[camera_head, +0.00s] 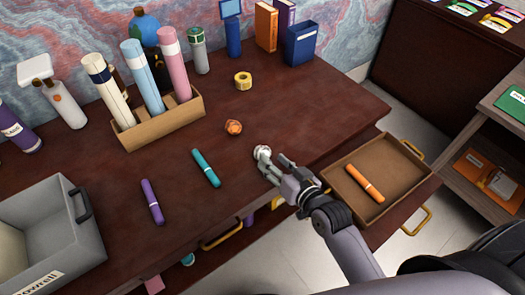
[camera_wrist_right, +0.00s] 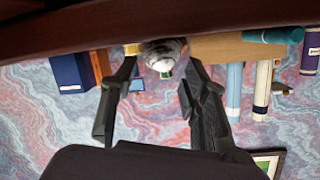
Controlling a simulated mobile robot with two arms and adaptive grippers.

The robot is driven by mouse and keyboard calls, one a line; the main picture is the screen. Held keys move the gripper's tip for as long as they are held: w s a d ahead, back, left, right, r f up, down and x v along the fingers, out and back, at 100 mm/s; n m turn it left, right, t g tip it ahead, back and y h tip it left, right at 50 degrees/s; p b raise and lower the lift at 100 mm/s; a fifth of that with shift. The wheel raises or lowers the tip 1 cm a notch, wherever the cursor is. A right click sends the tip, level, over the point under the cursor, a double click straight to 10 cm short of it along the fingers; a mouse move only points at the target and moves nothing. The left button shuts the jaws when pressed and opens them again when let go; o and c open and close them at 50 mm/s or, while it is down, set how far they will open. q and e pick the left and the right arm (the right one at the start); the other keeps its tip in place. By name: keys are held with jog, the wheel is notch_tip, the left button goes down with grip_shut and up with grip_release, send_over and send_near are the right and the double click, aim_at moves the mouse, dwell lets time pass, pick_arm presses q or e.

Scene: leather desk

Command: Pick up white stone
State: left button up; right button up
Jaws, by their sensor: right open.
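The white stone (camera_head: 262,151) is a small pale lump on the dark red desk, near its front edge. My right gripper (camera_head: 273,161) is low over the desk, its fingertips right at the stone, which is partly hidden by a finger. In the right wrist view the picture is upside down; the stone (camera_wrist_right: 162,58) shows between the two spread fingertips of the gripper (camera_wrist_right: 163,67). I cannot tell whether a finger touches it. The right gripper is open. My left gripper is not in view.
An orange-brown stone (camera_head: 233,127) and a teal marker (camera_head: 206,168) lie left of the gripper. A yellow tape roll (camera_head: 243,81) lies farther back. An open drawer (camera_head: 400,165) with an orange marker (camera_head: 366,182) is at right. A wooden holder (camera_head: 150,130) holds tubes.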

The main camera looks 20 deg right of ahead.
aim_at(268, 155)
jog(key=x, duration=0.4)
jog(key=shift+w, duration=0.1)
jog(key=shift+c, duration=0.3)
jog(key=c, duration=0.8)
jog(key=shift+r, duration=0.1)
